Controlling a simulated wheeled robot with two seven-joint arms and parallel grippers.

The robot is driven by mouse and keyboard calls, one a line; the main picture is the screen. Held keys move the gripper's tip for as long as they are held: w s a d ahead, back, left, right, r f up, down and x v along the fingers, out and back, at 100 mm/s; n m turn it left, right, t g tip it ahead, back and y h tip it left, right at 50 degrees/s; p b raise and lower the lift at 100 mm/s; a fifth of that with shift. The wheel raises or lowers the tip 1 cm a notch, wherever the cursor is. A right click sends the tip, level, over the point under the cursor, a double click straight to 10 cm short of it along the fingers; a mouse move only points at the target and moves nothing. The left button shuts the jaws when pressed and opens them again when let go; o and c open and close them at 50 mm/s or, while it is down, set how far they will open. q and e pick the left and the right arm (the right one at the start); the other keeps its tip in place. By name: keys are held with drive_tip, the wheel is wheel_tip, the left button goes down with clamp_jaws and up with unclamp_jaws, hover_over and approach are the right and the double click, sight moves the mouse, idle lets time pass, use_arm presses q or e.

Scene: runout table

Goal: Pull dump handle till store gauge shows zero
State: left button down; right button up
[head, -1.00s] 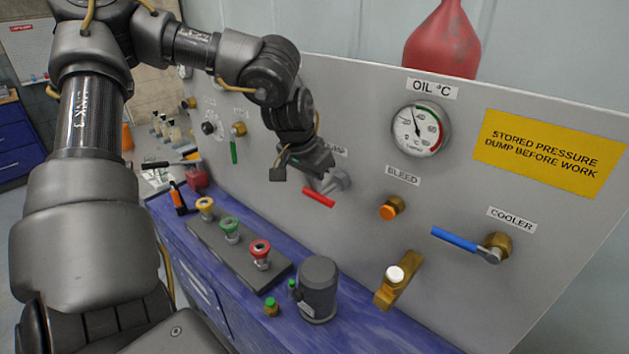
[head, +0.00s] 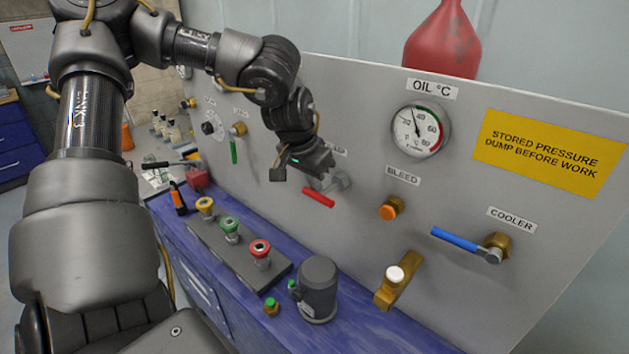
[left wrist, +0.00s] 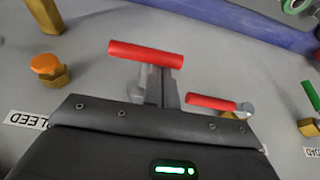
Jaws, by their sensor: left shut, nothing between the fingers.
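The red-gripped handle (head: 318,197) on a grey mount sits on the panel below a partly hidden label ending in "MP". It also shows in the left wrist view (left wrist: 146,54). My left gripper (head: 320,174) is shut and empty, just above the handle in the head view. Whether it touches the handle's mount I cannot tell. I see no gauge marked as the store gauge; my left arm hides part of the panel. My right gripper is not in view.
The oil temperature gauge (head: 420,130), orange bleed knob (head: 391,208) and blue cooler lever (head: 456,240) are to the right. Another red lever (left wrist: 210,102) is close beside the handle. A button box (head: 233,252) and grey canister (head: 318,290) stand on the blue bench.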

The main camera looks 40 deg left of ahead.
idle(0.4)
use_arm(q)
drive_tip(key=shift+s+r, duration=0.1)
drive_tip(key=shift+r, duration=0.15)
drive_tip(key=p+v, duration=0.3)
drive_tip(key=v, duration=0.6)
drive_tip(key=shift+r+p, duration=0.15)
drive_tip(key=shift+p, duration=0.15)
drive_tip(key=shift+s, duration=0.1)
